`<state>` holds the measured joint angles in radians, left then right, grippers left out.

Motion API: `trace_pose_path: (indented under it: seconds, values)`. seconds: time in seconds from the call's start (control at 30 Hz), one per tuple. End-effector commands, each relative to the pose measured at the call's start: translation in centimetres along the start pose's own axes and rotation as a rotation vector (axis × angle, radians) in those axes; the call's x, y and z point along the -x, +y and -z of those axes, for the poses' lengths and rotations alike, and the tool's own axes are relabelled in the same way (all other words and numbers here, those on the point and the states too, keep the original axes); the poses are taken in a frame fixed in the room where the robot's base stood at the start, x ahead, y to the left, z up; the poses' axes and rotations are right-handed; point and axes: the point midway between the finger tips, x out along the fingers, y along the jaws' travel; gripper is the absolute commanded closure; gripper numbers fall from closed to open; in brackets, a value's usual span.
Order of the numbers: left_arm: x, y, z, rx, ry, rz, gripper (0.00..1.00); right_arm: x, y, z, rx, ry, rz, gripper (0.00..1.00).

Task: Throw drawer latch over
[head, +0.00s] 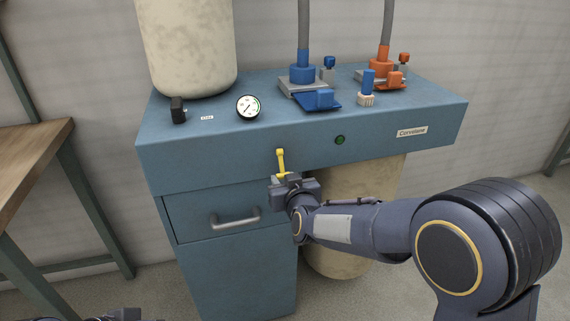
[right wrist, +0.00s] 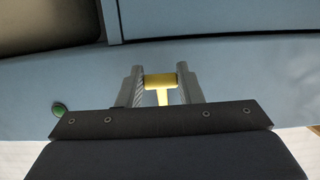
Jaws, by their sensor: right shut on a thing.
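The yellow drawer latch (head: 281,160) sits on the front of the blue cabinet, above the right end of the drawer (head: 205,212). In the head view it stands nearly upright, with its lower end at my right gripper (head: 287,181). In the right wrist view the yellow latch (right wrist: 160,82) lies between the two grey fingers of my right gripper (right wrist: 160,88), which is shut on it. The drawer looks closed and has a grey bar handle (head: 235,218). At the bottom left edge of the head view a dark part shows, too little to read as my left gripper.
The cabinet top (head: 215,115) bears a gauge (head: 248,107), a black knob (head: 178,109), and blue (head: 303,73) and orange (head: 385,67) fittings with hoses. A green button (head: 340,140) is on the front panel. A wooden table (head: 30,155) stands at left. Cream cylinders stand behind and below.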

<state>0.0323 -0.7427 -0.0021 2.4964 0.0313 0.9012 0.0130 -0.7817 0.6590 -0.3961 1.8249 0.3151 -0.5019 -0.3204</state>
Motion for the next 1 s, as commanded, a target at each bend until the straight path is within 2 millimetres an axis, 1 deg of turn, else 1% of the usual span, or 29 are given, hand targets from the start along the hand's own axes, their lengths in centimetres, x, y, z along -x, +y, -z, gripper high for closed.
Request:
trace_pose_path:
  seconds: [0.07,0.4,0.73,0.77,0.8,0.9,1.0]
  values:
    - [-0.21,-0.10,-0.10,0.000,0.000,0.000,1.00,-0.38,0.01,-0.20,0.000,0.000,0.000,0.86]
    - [-0.17,-0.08,-0.09,0.000,0.000,0.000,1.00,-0.45,-0.01,-0.04,0.000,0.002,0.000,0.86]
    - [-0.34,-0.16,-0.17,0.000,0.000,0.000,1.00,-1.12,-0.02,0.04,0.000,0.006,0.000,0.86]
    - [-0.29,-0.13,-0.15,0.000,0.000,0.000,1.00,-1.06,-0.03,0.09,-0.001,0.006,0.000,0.64]
    - [-0.28,-0.13,-0.14,0.000,0.000,0.000,1.00,-1.04,-0.03,0.09,-0.001,0.006,0.000,0.58]
    - [-0.28,-0.13,-0.14,0.000,0.000,0.000,1.00,-1.02,-0.02,0.07,-0.001,0.005,0.000,0.45]
    - [-0.28,-0.13,-0.14,0.000,0.000,0.000,1.00,-1.02,-0.02,0.05,-0.001,0.005,0.000,0.45]
